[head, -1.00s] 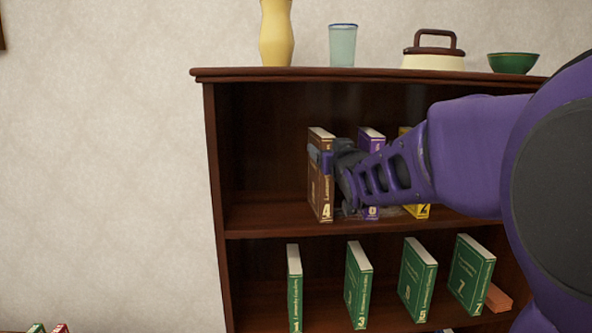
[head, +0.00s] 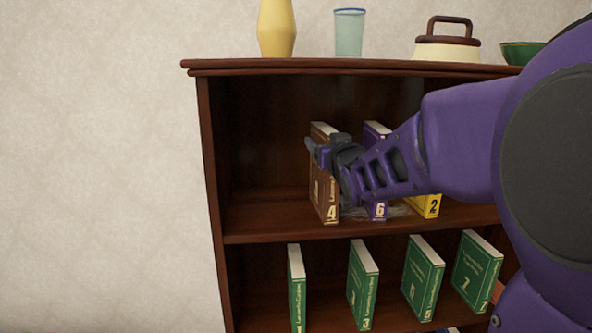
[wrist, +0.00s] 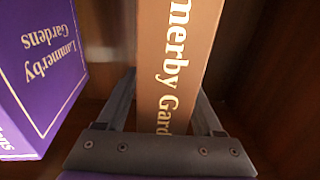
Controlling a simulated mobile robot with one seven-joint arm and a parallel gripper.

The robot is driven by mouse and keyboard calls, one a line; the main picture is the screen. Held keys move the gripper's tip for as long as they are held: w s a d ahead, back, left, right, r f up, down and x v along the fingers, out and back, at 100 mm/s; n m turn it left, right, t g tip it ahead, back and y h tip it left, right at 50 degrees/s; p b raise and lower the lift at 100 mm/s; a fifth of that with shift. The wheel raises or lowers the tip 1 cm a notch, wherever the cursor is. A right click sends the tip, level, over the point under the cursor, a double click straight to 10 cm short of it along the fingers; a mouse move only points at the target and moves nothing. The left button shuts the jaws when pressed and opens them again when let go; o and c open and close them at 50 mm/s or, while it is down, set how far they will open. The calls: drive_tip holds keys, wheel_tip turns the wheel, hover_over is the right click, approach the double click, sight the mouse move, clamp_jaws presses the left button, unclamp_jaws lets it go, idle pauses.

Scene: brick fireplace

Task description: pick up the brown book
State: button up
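The brown book (head: 322,180), with a 4 on its spine, stands upright on the upper shelf at the left of a row. In the wrist view the brown book (wrist: 165,60) fills the middle, its lettering running down the spine. My gripper (head: 325,150) is at the upper part of the spine. In the wrist view my gripper (wrist: 165,95) has one finger on each side of the book, the tips close to its sides. I cannot tell whether the fingers press on it. The book's base is still at shelf level.
A purple book (head: 376,210) stands just right of the brown one; it also shows in the wrist view (wrist: 40,80). A yellow book (head: 428,205) stands further right. Several green books (head: 362,285) fill the shelf below. A vase (head: 277,28) and glass (head: 349,33) stand on top.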

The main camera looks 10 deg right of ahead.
clamp_jaws()
drive_tip(key=shift+r, duration=0.15)
idle(1.0)
